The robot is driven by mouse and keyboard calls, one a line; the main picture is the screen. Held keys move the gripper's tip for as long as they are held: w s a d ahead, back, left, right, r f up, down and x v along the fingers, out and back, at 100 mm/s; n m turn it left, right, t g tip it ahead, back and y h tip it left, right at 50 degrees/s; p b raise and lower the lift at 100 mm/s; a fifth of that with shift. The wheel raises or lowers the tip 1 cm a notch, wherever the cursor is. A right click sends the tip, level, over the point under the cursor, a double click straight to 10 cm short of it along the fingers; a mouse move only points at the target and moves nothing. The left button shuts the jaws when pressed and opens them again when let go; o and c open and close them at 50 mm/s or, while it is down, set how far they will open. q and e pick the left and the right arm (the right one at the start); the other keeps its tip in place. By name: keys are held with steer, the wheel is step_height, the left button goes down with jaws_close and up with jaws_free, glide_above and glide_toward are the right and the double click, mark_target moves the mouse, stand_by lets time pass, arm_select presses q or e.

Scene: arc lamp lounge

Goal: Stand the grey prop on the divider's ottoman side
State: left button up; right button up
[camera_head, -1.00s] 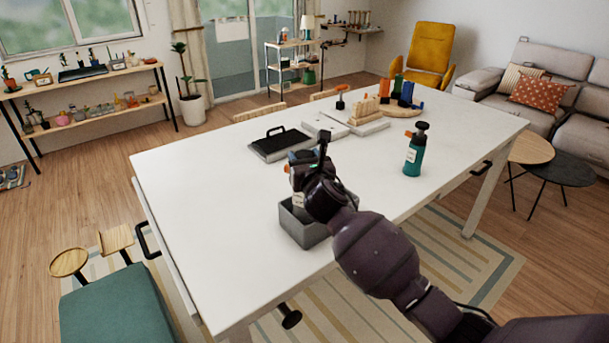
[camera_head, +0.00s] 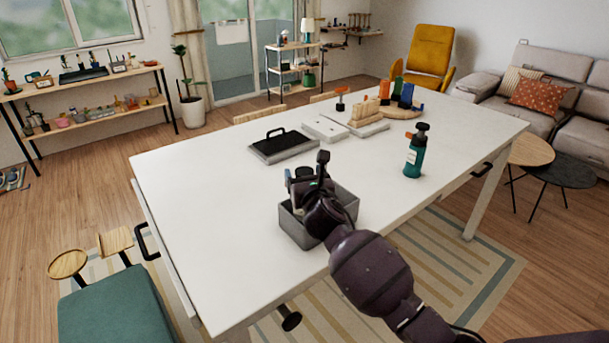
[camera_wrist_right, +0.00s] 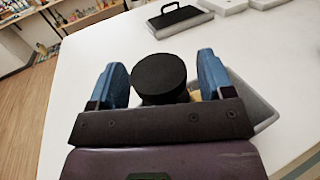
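A grey open box (camera_head: 300,229) stands on the white table near its front edge. My right gripper (camera_head: 300,187) is over the left part of this box, pointing down. In the right wrist view a black round top (camera_wrist_right: 158,78) sits between the spread blue fingers of my right gripper (camera_wrist_right: 165,82). What is under that top, and whether the fingers press on it, is hidden. I cannot make out the grey prop for certain, nor a divider inside the box. The green ottoman (camera_head: 112,308) is at the lower left. My left gripper is not in view.
A teal bottle with a black top (camera_head: 414,152) stands to the right on the table (camera_head: 220,215). A black-handled tray (camera_head: 283,146), white slabs (camera_head: 325,130) and coloured pieces (camera_head: 400,92) are farther back. The table's left part is clear.

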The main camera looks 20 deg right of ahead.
steer(key=shift+r, duration=0.2)
steer(key=s, duration=1.2)
steer(key=s+d+f+m+g, duration=0.3)
steer(key=s+f+m, duration=0.9)
steer(key=m, duration=0.5)
steer(key=s+d+f+m+g, duration=0.3)
steer(key=s+d+f+m, duration=0.1)
steer(key=s+f+m, duration=0.9)
steer(key=m, duration=0.4)
steer(key=shift+s+d+m+y, duration=0.25)
steer(key=shift+d+m+y, duration=0.05)
steer(key=shift+y, duration=0.1)
